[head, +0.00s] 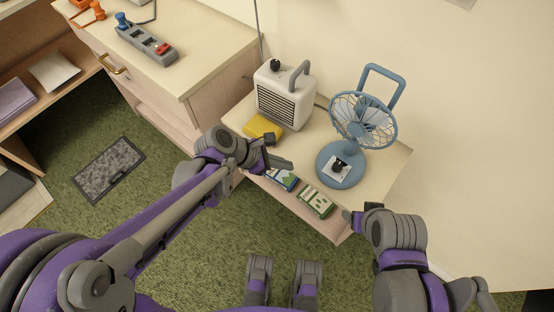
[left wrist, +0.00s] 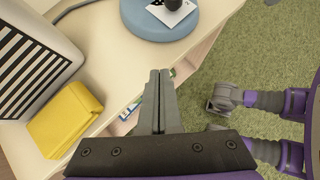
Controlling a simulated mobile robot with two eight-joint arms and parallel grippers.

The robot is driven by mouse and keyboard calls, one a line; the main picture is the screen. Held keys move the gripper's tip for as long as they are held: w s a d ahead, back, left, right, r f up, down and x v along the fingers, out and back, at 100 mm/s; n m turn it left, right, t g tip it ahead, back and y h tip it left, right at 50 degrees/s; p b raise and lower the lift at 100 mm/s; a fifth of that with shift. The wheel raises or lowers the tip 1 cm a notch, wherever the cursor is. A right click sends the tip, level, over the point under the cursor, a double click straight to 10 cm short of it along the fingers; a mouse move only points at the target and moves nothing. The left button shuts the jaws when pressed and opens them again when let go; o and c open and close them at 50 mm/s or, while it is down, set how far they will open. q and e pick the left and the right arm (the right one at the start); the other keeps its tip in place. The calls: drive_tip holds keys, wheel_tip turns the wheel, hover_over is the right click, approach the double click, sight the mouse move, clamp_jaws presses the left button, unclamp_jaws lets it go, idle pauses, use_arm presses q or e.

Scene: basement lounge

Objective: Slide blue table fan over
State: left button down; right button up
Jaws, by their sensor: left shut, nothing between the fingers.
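The blue table fan (head: 343,172) stands upright on the right part of a low cream-topped table (head: 385,163), with a round base, a wire cage and a tall handle. A white plate with a dark knob is on its base. In the left wrist view only the front of the fan's base (left wrist: 155,29) shows, at the top. My left gripper (head: 288,164) is shut and empty over the table's front edge, left of the fan and apart from it. My right gripper (head: 352,219) is at the table's front right corner, apart from the fan; its finger gap is not clear.
A white heater (head: 284,98) with a grey handle stands at the table's back left. A yellow block (head: 262,129) lies in front of it. Small boxes (head: 315,202) sit on a shelf below the top. A taller cabinet (head: 190,70) stands left; bare tabletop lies right of the fan.

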sight(353, 157)
use_arm(q)
drive_tip(key=x, duration=0.4)
drive_tip(key=shift+f+b, duration=0.1)
drive_tip(key=shift+b, duration=0.2)
drive_tip(key=d, duration=0.1)
drive_tip(key=w+d, duration=0.1)
drive_tip(key=d, duration=0.1)
drive_tip(key=shift+d+f, duration=0.1)
drive_tip(key=shift+d, duration=0.1)
drive_tip(key=shift+w+d, duration=0.2)
drive_tip(key=shift+d, duration=0.2)
drive_tip(key=w+d, duration=0.1)
drive_tip(key=d, duration=0.3)
drive_tip(key=w+d, duration=0.1)
drive_tip(key=d, duration=0.3)
drive_tip(key=w+d+b, duration=0.1)
drive_tip(key=d, duration=0.3)
drive_tip(key=shift+w+d, duration=0.1)
drive_tip(key=shift+w, duration=0.3)
